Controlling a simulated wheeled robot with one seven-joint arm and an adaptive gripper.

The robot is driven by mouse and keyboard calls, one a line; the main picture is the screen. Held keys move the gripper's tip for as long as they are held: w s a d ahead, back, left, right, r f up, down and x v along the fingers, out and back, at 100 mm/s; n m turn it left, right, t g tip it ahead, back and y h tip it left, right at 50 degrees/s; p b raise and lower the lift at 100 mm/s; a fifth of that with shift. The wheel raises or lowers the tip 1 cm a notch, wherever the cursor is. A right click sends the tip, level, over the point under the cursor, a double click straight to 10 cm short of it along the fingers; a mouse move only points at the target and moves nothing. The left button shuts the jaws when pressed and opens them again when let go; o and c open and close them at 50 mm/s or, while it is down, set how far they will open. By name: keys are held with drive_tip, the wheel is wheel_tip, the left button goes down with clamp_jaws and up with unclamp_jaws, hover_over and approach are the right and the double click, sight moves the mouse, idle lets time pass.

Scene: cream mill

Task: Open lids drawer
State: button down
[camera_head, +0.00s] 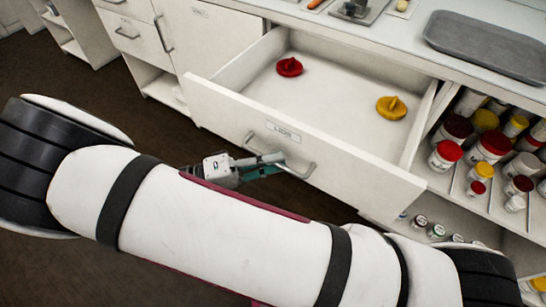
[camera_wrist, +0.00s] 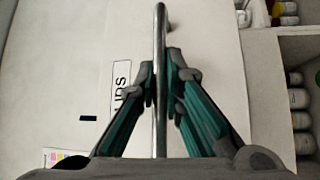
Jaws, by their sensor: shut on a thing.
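The lids drawer (camera_head: 255,128) is white and stands pulled out from the counter, with its inside in view. A red lid (camera_head: 289,67) and a yellow lid (camera_head: 391,107) lie apart on its floor. Its front carries a label and a metal bar handle (camera_head: 305,170). In the wrist view the handle (camera_wrist: 161,28) runs up between my fingers, beside the label reading LIDS (camera_wrist: 121,88). My gripper (camera_head: 270,160) is shut on the handle, with a finger on each side of the bar (camera_wrist: 165,85). My arm hides part of the floor below the drawer.
Open shelves (camera_head: 440,180) with several jars and tubs stand right of the drawer. A grey tray (camera_head: 490,45) lies on the counter above. A closed cabinet door (camera_head: 205,45) is to the left. Dark floor (camera_head: 90,75) is clear at the left.

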drive_tip(key=c, duration=2)
unclamp_jaws()
drive_tip(key=shift+o, duration=0.2)
drive_tip(key=s+a+f, duration=0.1)
drive_tip(key=a, duration=1.1)
drive_tip(key=shift+s+f, duration=0.35)
